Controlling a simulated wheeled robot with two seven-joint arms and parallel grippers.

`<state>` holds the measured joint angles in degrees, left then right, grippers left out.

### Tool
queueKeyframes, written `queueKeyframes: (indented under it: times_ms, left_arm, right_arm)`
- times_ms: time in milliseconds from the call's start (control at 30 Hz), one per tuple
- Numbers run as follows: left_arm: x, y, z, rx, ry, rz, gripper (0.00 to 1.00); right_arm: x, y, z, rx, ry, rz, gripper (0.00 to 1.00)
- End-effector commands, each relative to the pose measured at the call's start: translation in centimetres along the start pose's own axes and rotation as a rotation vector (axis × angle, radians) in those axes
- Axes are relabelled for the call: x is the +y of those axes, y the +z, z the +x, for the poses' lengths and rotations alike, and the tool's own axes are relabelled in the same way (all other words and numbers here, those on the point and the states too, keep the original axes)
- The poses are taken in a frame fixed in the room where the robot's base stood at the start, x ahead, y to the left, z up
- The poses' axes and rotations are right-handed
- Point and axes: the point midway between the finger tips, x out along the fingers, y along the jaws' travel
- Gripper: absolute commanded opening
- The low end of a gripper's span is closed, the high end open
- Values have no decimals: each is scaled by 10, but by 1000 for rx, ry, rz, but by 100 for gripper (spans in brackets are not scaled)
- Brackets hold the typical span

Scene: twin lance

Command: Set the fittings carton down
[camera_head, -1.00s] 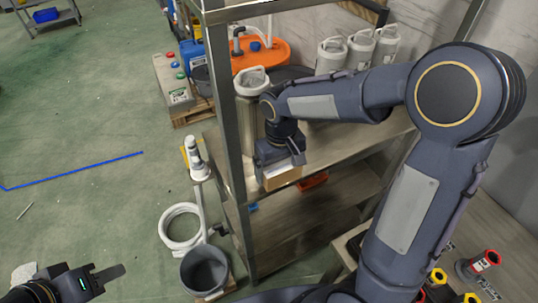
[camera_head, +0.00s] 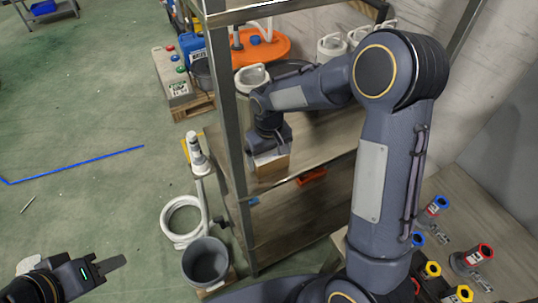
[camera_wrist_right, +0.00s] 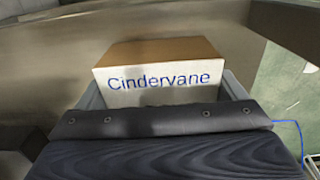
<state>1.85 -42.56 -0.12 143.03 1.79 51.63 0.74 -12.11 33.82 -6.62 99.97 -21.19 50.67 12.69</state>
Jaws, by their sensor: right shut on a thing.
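The fittings carton (camera_head: 271,165) is a small brown cardboard box near the front left of the rack's wooden middle shelf board (camera_head: 330,142). The right wrist view shows its white face marked "Cindervane" (camera_wrist_right: 165,83) and its brown top (camera_wrist_right: 160,50). My right gripper (camera_head: 269,151) comes from above and is shut on the carton, a finger on each side. Whether the carton's underside touches the board is hard to tell. My left gripper (camera_head: 112,263) is far off at the lower left, over the floor, seen side-on, with no object visible in it.
A metal rack post (camera_head: 228,110) stands just left of the carton. White-lidded canisters (camera_head: 252,79) stand behind it. A grey bucket (camera_head: 205,261) and white hose coil (camera_head: 182,220) are on the floor. Colored fittings (camera_head: 470,258) lie at the lower right. The board right of the carton is clear.

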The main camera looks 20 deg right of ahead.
Motion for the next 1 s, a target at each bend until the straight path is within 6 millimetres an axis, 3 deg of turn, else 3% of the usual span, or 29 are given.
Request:
queueKeyframes:
  times_ms: [33, 67, 133, 467, 1000]
  left_arm:
    - [-1, 1, 3, 0, 0, 0, 36]
    - [-1, 1, 2, 0, 0, 0, 36]
    - [-1, 1, 1, 0, 0, 0, 36]
    - [0, -1, -1, 0, 0, 0, 36]
    - [-1, 1, 2, 0, 0, 0, 36]
  right_arm:
    - [0, 0, 3, 1, 0, 0, 60]
    - [0, 0, 2, 0, 0, 0, 93]
    - [0, 0, 2, 0, 0, 0, 100]
    - [0, -1, -8, 3, 0, 0, 100]
    - [0, -1, -109, 4, -1, 1, 100]
